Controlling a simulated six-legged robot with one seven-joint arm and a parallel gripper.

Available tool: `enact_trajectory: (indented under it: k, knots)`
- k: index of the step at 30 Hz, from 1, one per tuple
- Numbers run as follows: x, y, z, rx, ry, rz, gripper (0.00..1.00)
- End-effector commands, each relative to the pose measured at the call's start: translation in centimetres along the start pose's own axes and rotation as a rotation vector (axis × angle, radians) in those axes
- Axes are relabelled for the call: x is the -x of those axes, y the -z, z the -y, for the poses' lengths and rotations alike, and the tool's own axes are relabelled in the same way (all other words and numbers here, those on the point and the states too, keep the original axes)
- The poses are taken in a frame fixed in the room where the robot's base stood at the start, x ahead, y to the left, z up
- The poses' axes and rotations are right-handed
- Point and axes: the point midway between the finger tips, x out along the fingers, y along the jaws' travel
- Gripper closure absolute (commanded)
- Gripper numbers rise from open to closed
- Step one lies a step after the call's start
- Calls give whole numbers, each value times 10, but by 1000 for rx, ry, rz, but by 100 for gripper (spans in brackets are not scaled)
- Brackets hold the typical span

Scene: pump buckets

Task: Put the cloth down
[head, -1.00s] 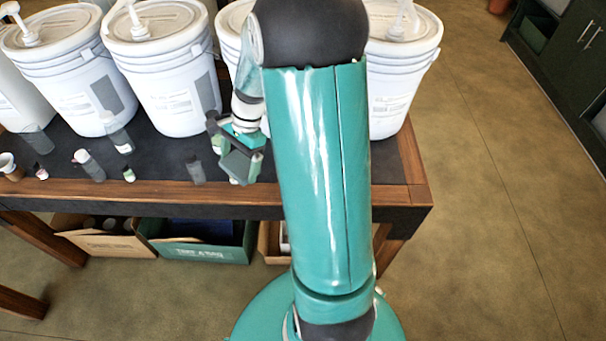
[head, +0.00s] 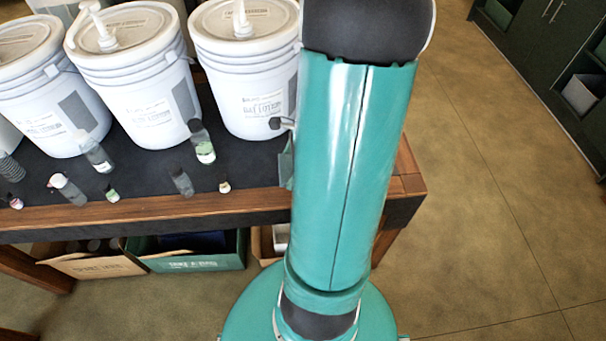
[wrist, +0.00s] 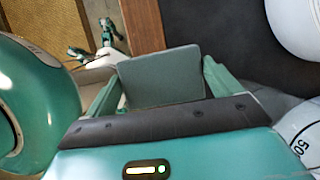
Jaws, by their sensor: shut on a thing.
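The cloth (wrist: 160,72) shows in the wrist view as a flat grey-green rectangle between the two fingers of my gripper (wrist: 163,88). My gripper is shut on it. Behind it in that view are the table's wooden edge (wrist: 142,25) and dark top (wrist: 225,35). I cannot tell whether the cloth touches the table. In the head view my arm hides most of the gripper and the cloth, near the table's right end.
White pump buckets, among them one beside my arm (head: 245,75), stand along the back of the table (head: 240,178). Several small bottles, including one with a green label (head: 202,142), stand in front. A green box (head: 205,262) and cardboard boxes (head: 95,265) sit below.

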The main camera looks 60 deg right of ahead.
Motion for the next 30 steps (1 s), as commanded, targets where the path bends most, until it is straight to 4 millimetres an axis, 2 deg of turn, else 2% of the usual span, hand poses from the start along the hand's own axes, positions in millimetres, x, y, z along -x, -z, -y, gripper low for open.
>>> enact_trajectory:
  k: [1,6,14,20,30]
  knots:
    - [-7,10,2,-7,-4,2,31]
    - [-24,36,13,-3,-3,2,31]
    - [-37,54,22,-2,-2,2,31]
    - [-61,62,21,-1,-4,2,31]
    - [-64,64,22,1,-2,0,31]
